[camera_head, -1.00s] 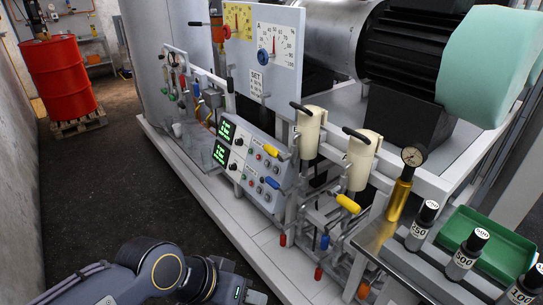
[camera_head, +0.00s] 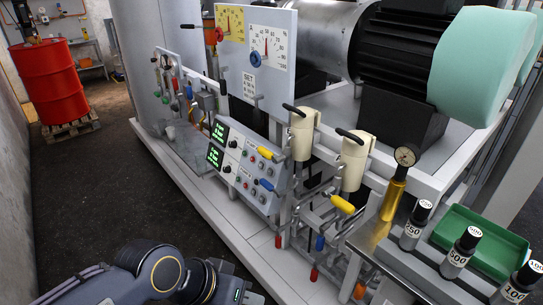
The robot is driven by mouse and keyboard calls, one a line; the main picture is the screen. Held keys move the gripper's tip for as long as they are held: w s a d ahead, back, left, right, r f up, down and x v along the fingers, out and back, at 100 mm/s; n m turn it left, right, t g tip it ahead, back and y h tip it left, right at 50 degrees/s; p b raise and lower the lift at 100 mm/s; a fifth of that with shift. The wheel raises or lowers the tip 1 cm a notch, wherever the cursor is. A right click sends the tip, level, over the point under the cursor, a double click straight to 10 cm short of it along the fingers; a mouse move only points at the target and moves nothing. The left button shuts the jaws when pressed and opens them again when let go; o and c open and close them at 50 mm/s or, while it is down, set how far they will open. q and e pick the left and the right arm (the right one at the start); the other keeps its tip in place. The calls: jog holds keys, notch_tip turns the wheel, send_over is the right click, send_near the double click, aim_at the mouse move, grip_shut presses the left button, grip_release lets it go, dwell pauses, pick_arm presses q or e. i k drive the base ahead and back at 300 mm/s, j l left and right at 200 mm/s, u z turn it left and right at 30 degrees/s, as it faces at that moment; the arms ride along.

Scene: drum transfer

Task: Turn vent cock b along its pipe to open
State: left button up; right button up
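I cannot tell which fitting is vent cock b, as no label for it is readable. Two cream pots, a left one (camera_head: 303,133) and a right one (camera_head: 352,163), carry black lever handles. Small red and blue handles hang low on the pipes, one red (camera_head: 278,240) and one blue (camera_head: 320,242). My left gripper (camera_head: 252,297) is at the bottom edge, apart from the pipework, its fingers not clearly visible. My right gripper is out of view.
A panel with green displays (camera_head: 219,132) stands left of the pots. A dial board (camera_head: 268,55) rises behind. A red drum (camera_head: 52,82) stands far left; the dark floor is open.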

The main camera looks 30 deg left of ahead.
aim_at(266, 153)
jog(key=j+z, duration=0.1)
jog(key=z, duration=0.3)
jog(key=j+z, duration=0.1)
jog(key=z, duration=0.3)
jog(key=j+z, duration=0.15)
jog(key=z, duration=0.2)
jog(key=j+z, duration=0.2)
jog(key=j, duration=0.2)
jog(key=k+j+z, duration=0.25)
jog(key=j+z, duration=0.2)
jog(key=j, duration=0.3)
jog(key=k+j+z, duration=0.2)
jog(key=j, duration=0.15)
jog(key=k+j+z, duration=0.1)
jog(key=j+z, duration=0.15)
jog(key=k+j, duration=0.35)
jog(key=j, duration=0.2)
jog(key=k+j+z, duration=0.1)
jog(key=k+j, duration=0.2)
jog(key=j, duration=0.25)
jog(key=k+j, duration=0.35)
jog(key=j, duration=0.2)
jog(key=k+j+z, duration=0.1)
jog(key=k+j, duration=0.25)
jog(key=j, duration=0.2)
jog(key=i+l, duration=0.25)
